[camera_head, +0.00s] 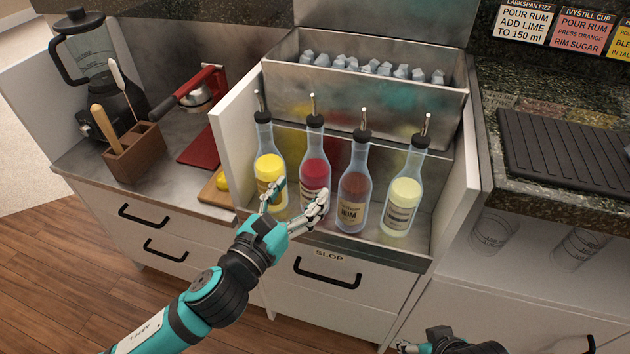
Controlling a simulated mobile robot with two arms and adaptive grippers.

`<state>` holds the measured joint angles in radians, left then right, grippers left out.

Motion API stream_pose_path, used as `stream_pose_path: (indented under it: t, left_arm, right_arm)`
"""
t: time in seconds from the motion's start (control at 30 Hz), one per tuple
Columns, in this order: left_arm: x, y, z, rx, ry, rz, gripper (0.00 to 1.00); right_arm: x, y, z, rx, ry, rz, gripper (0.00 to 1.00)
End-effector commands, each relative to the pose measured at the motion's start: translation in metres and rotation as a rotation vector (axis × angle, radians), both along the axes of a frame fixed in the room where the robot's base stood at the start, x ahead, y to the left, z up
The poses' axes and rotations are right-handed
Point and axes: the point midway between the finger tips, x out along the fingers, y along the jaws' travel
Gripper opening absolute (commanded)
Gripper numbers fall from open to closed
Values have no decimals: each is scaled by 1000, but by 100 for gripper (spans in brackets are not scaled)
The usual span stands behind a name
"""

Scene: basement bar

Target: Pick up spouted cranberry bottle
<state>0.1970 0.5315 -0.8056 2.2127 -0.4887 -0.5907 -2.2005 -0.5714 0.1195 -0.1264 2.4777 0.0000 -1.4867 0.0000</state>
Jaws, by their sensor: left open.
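The spouted cranberry bottle (316,172) is clear with red liquid, a black collar and a metal pour spout. It stands upright in the metal bottle well, second from the left. My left gripper (298,197) is open in front of the well. One finger overlaps the yellow bottle (268,168) and the other covers the lower part of the cranberry bottle. I cannot tell whether the fingers touch either bottle. My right gripper (408,346) shows only partly at the bottom edge, and its jaws are unclear.
A rum bottle (355,184) and a pale yellow-green bottle (402,192) stand close on the right. An ice bin (395,99) lies behind. White side walls (238,143) flank the well. A blender (95,70) and red press (205,92) are left, a black mat (565,155) right.

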Motion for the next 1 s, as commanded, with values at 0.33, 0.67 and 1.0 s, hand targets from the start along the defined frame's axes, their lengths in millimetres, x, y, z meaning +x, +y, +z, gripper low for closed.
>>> stream_pose_path:
  t: [0.33,0.67,1.0]
  left_arm:
    - [21,-12,-3,-2,0,0,68]
    - [52,-30,-5,-3,1,0,68]
    - [54,-31,-5,0,1,0,61]
  right_arm:
    - [27,9,6,28,-132,11,50]
    - [71,24,28,78,-368,29,50]
    - [74,25,32,82,-388,30,50]
